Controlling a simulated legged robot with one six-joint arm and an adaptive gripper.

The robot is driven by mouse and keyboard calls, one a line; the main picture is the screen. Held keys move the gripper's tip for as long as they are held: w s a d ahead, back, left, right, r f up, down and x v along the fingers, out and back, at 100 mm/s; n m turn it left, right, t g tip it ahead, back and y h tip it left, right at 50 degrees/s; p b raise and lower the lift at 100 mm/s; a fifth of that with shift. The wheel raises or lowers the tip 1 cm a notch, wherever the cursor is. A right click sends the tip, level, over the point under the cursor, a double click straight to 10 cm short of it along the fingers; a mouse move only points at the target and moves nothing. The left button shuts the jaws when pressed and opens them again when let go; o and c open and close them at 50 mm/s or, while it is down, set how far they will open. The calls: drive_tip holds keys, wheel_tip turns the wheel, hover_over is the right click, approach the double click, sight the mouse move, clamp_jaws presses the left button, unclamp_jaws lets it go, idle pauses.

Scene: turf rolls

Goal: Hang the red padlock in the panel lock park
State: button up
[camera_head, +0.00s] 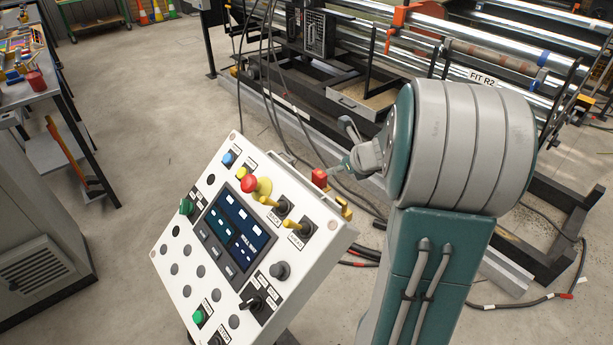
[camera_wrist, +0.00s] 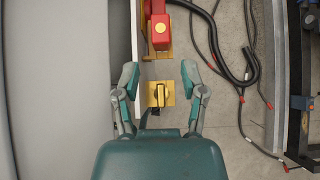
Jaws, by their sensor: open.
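The red padlock (camera_wrist: 159,32) is at the top of the wrist view, beside the panel's edge and over a yellow plate (camera_wrist: 147,53). It also shows in the head view (camera_head: 320,177) at the right edge of the white control panel (camera_head: 160,254). A second yellow bracket (camera_wrist: 160,94) sits between my fingers in the wrist view. I cannot tell which yellow part is the lock park. My gripper (camera_wrist: 160,74) is open, with nothing held. The padlock lies beyond my fingertips and apart from them. In the head view my gripper (camera_head: 341,149) is beside the panel's right edge.
Two yellow levers (camera_head: 270,198) and a red mushroom button (camera_head: 249,183) stick up from the panel face. Black cables (camera_wrist: 238,45) run along the floor right of my gripper. A roller machine (camera_head: 445,55) stands behind; a workbench (camera_head: 30,85) is far left.

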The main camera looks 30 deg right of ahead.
sight(323, 175)
drive_tip(key=x, duration=1)
drive_tip(key=shift+f, duration=0.45)
clamp_jaws()
